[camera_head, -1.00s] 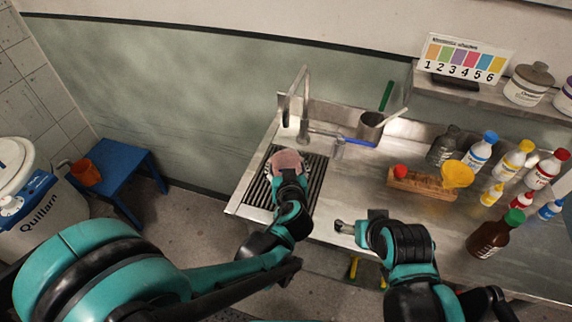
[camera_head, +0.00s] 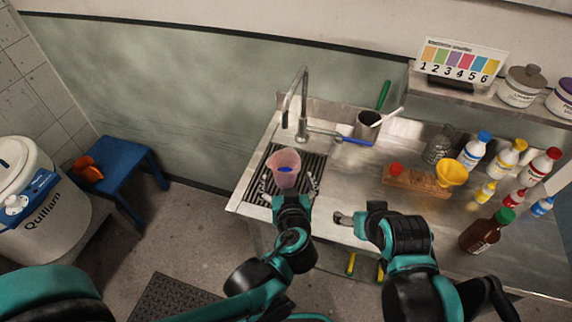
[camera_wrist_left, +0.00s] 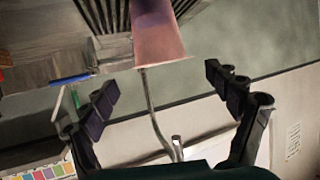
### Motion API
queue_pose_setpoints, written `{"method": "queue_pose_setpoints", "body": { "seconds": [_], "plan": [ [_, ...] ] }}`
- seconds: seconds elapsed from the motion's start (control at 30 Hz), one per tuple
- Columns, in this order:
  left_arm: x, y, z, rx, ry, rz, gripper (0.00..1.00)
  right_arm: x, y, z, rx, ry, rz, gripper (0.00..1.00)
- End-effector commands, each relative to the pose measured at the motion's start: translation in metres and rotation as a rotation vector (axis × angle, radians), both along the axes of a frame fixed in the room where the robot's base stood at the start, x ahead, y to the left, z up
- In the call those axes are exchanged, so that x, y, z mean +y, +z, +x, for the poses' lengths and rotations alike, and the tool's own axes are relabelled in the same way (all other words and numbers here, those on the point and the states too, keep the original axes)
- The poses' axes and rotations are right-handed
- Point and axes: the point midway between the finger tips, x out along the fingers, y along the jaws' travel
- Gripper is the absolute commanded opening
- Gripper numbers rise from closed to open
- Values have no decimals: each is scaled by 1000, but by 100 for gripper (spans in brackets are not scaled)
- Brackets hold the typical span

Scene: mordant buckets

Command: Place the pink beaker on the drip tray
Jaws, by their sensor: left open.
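The pink beaker (camera_head: 285,165), translucent with a blue mark, stands upright on the dark slatted drip tray (camera_head: 317,166) at the left end of the steel counter. My left gripper (camera_head: 289,188) is open on the near side of the beaker, its fingers spread to either side. In the left wrist view, the beaker (camera_wrist_left: 158,35) is at the top, beyond the spread, empty fingertips of the left gripper (camera_wrist_left: 161,84). The slats show behind it. My right gripper (camera_head: 346,217) hangs over the counter's front edge, away from the beaker; its jaw opening is unclear.
A tap (camera_head: 301,110) rises behind the tray. A metal pot (camera_head: 367,127), a wooden block (camera_head: 410,180) with a yellow funnel (camera_head: 452,173) and several bottles stand to the right. A blue stool (camera_head: 125,178) is at left. The counter's middle is clear.

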Motion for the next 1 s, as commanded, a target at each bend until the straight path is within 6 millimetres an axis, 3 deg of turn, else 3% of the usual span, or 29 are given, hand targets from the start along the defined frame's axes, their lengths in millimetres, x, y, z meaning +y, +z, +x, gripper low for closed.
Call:
{"method": "queue_pose_setpoints", "body": {
  "seconds": [0.2, 0.47, 0.57, 0.63, 0.8, 0.9, 1.0],
  "plan": [
    [-2, 11, -25, 0, -1, 1, 89, 0, 10, 0, 0, 0, 0, 79],
    [8, 10, -28, 23, 13, 11, 89, 0, 10, 0, 0, 0, 0, 79],
    [39, 5, -25, 108, 46, 44, 89, 0, 10, 0, 0, 0, 0, 79],
    [72, -1, -28, 204, 70, 71, 89, 0, 10, 0, 0, 0, 0, 79],
    [145, -8, -57, 442, 67, 72, 89, 0, 10, 0, 0, 0, 0, 79],
    [168, -6, -78, 520, 27, 42, 89, 0, 10, 0, 0, 0, 0, 79],
    [180, 0, -94, 552, -12, 10, 89, 0, 10, 0, 0, 0, 0, 79]
  ]
}}
